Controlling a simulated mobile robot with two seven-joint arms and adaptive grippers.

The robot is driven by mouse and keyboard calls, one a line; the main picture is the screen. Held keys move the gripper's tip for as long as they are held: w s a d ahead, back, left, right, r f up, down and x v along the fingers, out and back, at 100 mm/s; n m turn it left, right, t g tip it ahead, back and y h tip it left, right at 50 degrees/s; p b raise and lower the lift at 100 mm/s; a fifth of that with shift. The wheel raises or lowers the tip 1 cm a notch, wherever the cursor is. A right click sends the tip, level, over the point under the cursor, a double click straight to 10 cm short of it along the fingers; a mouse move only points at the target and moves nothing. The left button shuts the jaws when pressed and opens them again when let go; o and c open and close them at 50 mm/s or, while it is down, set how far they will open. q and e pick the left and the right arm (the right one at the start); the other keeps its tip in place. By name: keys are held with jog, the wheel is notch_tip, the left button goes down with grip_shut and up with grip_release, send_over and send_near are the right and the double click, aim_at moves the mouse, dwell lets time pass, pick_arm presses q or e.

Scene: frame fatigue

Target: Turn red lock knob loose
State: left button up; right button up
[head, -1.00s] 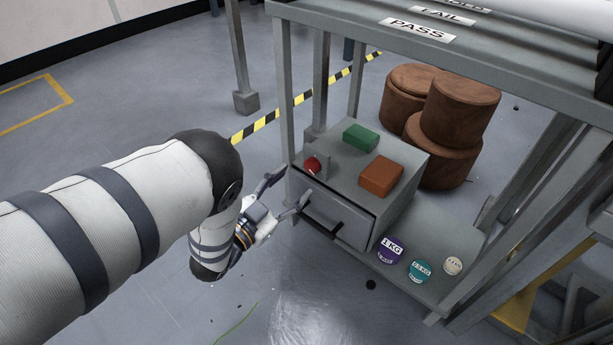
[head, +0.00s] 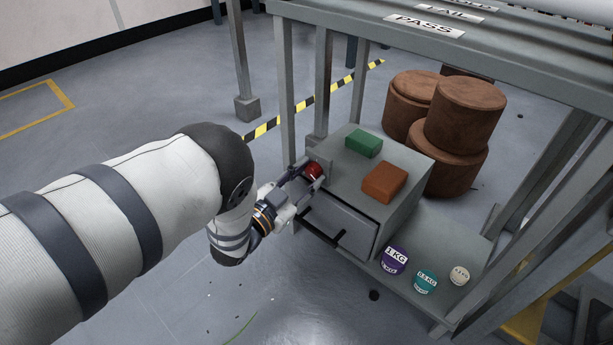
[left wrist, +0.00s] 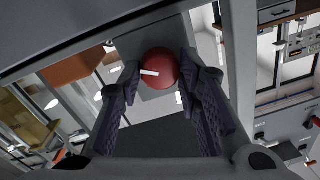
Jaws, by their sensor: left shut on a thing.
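The red lock knob (head: 314,170) sits at the left front edge of the top of a grey drawer box (head: 345,165). In the left wrist view the round red knob (left wrist: 160,68), with a white mark on its face, lies between my dark finger pads. My left gripper (head: 305,179) is shut on the knob; in the left wrist view its two fingers (left wrist: 160,85) flank the knob on both sides. Part of the knob is hidden by the fingers in the head view. My right gripper is not in view.
A green block (head: 364,143) and an orange-brown block (head: 384,182) lie on the box. Several labelled weights, including a purple one (head: 394,260), stand at the right. A table frame post (head: 285,90) rises close behind.

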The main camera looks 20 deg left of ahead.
pick_arm(q)
jog(key=n+p, duration=0.2)
jog(key=n, duration=0.1)
jog(key=shift+a+r, duration=0.1)
jog(key=shift+n+p, duration=0.3)
jog(key=shift+n, duration=0.7)
jog(key=n, duration=0.3)
jog(key=shift+n+p, duration=0.3)
jog(key=shift+p, duration=0.1)
jog(key=n, duration=0.2)
jog(key=shift+n+g, duration=0.3)
jog(key=n, duration=0.5)
jog(key=shift+f+n+h, duration=0.2)
jog(key=shift+n+h, duration=0.1)
jog(key=shift+n, duration=0.1)
jog(key=n+b, duration=0.2)
jog(key=n, duration=0.3)
jog(key=shift+n+h, duration=0.4)
